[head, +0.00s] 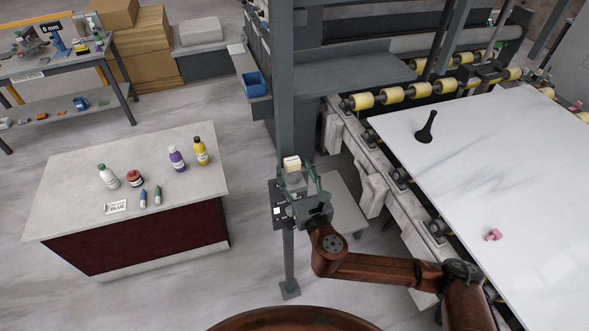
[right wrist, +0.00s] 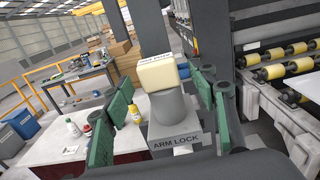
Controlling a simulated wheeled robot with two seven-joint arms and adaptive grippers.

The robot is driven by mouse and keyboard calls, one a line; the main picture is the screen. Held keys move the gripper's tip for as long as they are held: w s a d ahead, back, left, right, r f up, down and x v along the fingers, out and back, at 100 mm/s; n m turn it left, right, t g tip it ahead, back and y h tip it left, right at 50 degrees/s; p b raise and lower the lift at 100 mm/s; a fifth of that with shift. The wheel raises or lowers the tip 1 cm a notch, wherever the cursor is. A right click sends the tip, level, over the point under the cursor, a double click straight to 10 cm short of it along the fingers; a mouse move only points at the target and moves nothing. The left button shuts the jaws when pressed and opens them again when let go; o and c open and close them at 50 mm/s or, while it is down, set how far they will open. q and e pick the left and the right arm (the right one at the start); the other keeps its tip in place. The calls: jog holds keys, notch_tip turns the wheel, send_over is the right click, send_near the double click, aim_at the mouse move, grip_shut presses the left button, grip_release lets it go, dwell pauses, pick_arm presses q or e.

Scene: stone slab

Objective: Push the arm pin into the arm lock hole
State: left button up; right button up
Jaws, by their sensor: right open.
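The arm pin (right wrist: 157,72) shows as a cream block-shaped head with small lettering. It sits at the top of the grey round collar of the arm lock (right wrist: 172,108), which has an "ARM LOCK" label on its front. How deep the pin sits cannot be seen; the hole is hidden. The pin head (head: 292,163) also shows in the head view on the grey post. My right gripper (head: 308,190) is at the post beside the lock. In the right wrist view its green-padded fingers (right wrist: 163,95) are open, one on each side of the pin and collar. My left gripper is out of view.
A grey post (head: 285,90) rises by the lock. A roller line with a white slab (head: 480,170) is at right; a black tool (head: 427,127) and a pink piece (head: 493,235) lie on the slab. A counter (head: 70,190) with bottles stands at left.

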jog(key=v, duration=1.1)
jog(key=shift+s+d, duration=0.1)
